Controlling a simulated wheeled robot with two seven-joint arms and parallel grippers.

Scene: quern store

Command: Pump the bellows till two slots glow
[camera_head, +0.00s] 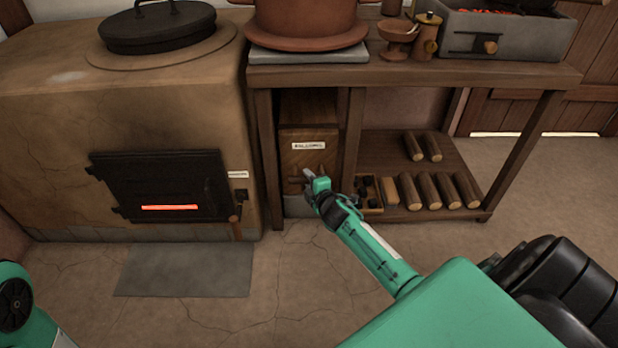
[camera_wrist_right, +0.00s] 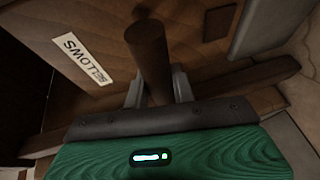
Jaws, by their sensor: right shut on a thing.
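The wooden bellows (camera_head: 308,140) stands under the bench, just right of the clay stove. In the right wrist view its label reads BELLOWS (camera_wrist_right: 83,60). My right gripper (camera_head: 312,182) is at the front of the bellows. In the wrist view it is shut on the round, dark wooden bellows handle (camera_wrist_right: 148,48). The stove's black door (camera_head: 160,183) is closed, and one slot (camera_head: 170,207) low on it glows orange-red. No second glowing slot shows on it. My left gripper is not in view; only part of my left arm shows at the lower left.
The wooden bench (camera_head: 420,76) carries a large clay pot (camera_head: 305,20) and a grey brazier (camera_head: 505,38) with glowing coals. Several logs (camera_head: 437,190) lie on its low shelf, right of the bellows. A grey slab (camera_head: 185,270) lies before the stove. The floor in front is clear.

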